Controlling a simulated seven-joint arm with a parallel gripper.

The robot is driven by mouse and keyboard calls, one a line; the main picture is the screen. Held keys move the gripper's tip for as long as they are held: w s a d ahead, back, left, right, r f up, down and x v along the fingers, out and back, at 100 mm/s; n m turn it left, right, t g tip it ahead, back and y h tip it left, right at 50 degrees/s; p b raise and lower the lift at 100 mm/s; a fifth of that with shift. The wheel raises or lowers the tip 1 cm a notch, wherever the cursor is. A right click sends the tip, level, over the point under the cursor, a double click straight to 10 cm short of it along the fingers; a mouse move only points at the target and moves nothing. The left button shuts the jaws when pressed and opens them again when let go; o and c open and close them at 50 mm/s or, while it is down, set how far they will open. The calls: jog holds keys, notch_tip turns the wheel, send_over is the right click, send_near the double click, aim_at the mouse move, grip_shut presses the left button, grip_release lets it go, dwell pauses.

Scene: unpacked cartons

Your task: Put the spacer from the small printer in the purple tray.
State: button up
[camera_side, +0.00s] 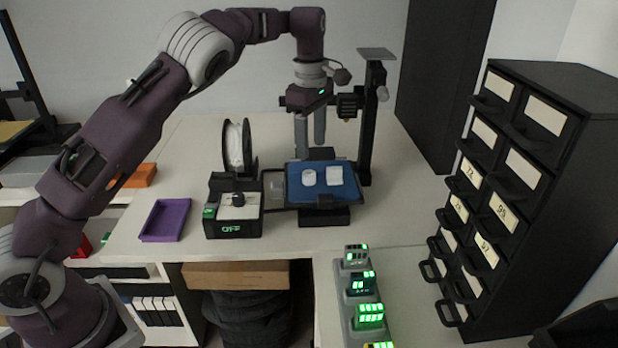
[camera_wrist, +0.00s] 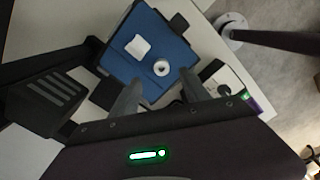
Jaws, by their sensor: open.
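The small printer's blue bed (camera_side: 335,195) holds two white pieces. The left one is a short round spacer (camera_side: 309,177); the wrist view shows the spacer (camera_wrist: 161,68) as a ring with a hole. The other is a square white block (camera_side: 334,176), also seen as a block (camera_wrist: 138,47) beside the ring and apart from it. My gripper (camera_side: 310,145) points down above the bed, open and empty. In the wrist view my gripper's fingers (camera_wrist: 160,84) frame the near edge of the bed. The purple tray (camera_side: 165,221) lies empty on the table at left.
A black control box (camera_side: 234,222) with a green display stands between tray and printer. A spool (camera_side: 238,146) stands behind it. The printer's black column (camera_side: 374,120) rises right of the bed, with its print head (camera_side: 348,106) near my gripper. A drawer cabinet (camera_side: 540,190) stands at right.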

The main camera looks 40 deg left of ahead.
aim_at(309, 173)
jog(key=f, duration=0.7)
jog(key=shift+s+a+f, duration=0.1)
jog(key=shift+a+f, duration=0.2)
jog(key=shift+f, duration=0.1)
grip_shut()
